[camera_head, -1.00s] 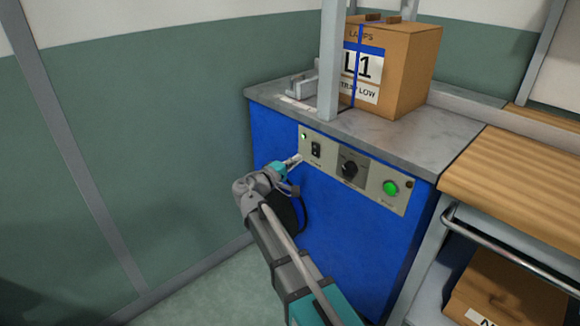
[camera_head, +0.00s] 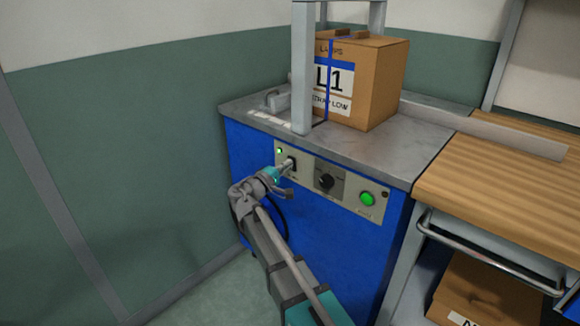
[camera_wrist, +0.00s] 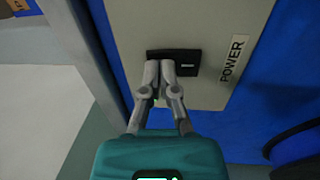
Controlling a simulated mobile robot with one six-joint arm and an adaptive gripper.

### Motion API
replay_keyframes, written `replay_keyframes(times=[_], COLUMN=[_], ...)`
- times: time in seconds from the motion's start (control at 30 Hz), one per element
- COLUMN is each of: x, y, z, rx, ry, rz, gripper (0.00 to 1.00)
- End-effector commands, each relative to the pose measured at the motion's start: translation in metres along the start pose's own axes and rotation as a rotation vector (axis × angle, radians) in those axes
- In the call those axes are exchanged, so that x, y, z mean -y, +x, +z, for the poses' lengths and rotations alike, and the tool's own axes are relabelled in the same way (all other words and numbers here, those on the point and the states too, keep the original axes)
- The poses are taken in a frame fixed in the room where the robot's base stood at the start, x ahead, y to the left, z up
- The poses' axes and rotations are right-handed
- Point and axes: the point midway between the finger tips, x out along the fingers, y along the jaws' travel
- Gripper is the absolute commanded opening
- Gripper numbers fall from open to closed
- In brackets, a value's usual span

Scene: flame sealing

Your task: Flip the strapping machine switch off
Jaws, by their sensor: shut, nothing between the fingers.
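The strapping machine (camera_head: 325,240) is a blue cabinet with a grey top and a beige control panel (camera_head: 310,170). Its black power switch (camera_head: 292,161) is at the left end of the panel, with a lit green lamp (camera_head: 280,151) above it. In the wrist view the switch (camera_wrist: 186,62) lies beside the word POWER. My gripper (camera_wrist: 160,68) is shut and empty, its fingertips at the switch and hiding part of it. In the head view my gripper (camera_head: 285,168) is also at the switch. I cannot tell which way the rocker is tipped.
A black knob (camera_head: 326,181) and a green button (camera_head: 367,199) are on the same panel. A strapped carton (camera_head: 375,85) marked L1 stands on the machine top behind a grey post (camera_head: 303,70). A wooden bench (camera_head: 510,190) adjoins on the right. Open floor lies to the left.

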Motion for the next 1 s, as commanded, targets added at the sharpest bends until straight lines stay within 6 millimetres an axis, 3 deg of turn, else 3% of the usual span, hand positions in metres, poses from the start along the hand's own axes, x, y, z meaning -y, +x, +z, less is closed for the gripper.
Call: replay_keyframes(times=[0.13,0.57,0.87,1.0], x=[-0.001,-0.001,-0.009,-0.015], y=[0.006,-0.001,-0.025,-0.048], z=[0.004,0.001,-0.002,-0.002], rx=[0.007,0.003,0.005,0.003], ry=[-0.001,0.0,0.0,0.0], rz=[-0.011,-0.011,-0.012,-0.012], gripper=[0.0,0.0,0.0,0.0])
